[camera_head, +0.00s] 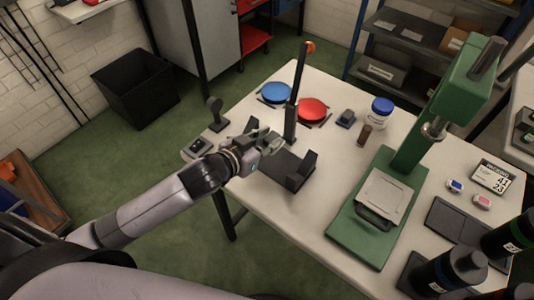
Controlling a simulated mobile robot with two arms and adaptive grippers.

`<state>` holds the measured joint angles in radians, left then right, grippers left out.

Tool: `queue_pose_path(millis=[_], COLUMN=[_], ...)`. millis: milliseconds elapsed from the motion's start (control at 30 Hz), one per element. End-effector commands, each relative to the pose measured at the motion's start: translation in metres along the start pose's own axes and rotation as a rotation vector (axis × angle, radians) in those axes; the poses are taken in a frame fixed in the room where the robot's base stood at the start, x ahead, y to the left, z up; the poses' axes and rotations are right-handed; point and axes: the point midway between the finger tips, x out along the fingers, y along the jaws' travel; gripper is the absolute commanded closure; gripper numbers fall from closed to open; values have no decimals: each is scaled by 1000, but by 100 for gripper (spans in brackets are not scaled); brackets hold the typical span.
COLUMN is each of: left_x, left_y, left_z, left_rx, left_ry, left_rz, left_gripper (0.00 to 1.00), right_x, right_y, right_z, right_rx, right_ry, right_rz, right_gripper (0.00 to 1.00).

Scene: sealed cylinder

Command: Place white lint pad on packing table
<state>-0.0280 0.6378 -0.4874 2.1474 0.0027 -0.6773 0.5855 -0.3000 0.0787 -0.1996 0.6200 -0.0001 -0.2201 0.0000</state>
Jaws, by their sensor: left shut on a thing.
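My left gripper (270,144) is above the left part of the white packing table (270,217), beside a dark upright post on a stand. It is shut on a small pale thing, apparently the white lint pad (274,145); the fingers hide much of it and its outline is unclear. My right gripper is not in view.
A dark stand with a tall post (297,95) is close to my left gripper. Blue (276,92) and red (313,109) round dishes lie behind it. A green press (410,150) stands to the right. The table's near left edge has bare room.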

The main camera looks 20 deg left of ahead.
Motion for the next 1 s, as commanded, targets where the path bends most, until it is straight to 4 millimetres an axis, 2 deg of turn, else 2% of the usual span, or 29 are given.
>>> queue_pose_path(millis=[33, 200, 300, 500, 900, 933, 1000], left_x=[3, 8, 14, 21, 24, 23, 23], left_y=[0, 0, 0, 0, 0, 0, 0], left_z=[8, 20, 34, 51, 57, 56, 56], left_rx=[0, -1, -2, -2, -1, 0, 0], left_ry=[-3, 0, -2, 0, 1, 1, 1], left_rz=[0, -1, 0, -1, 0, 0, 0], left_gripper=[99, 99, 99, 99, 99, 74, 69], right_x=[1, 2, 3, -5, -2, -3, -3], right_y=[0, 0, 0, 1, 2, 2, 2], right_z=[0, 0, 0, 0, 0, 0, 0], right_rx=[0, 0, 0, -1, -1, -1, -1], right_ry=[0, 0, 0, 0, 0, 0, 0], right_rz=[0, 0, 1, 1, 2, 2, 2], right_gripper=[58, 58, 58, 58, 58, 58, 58])
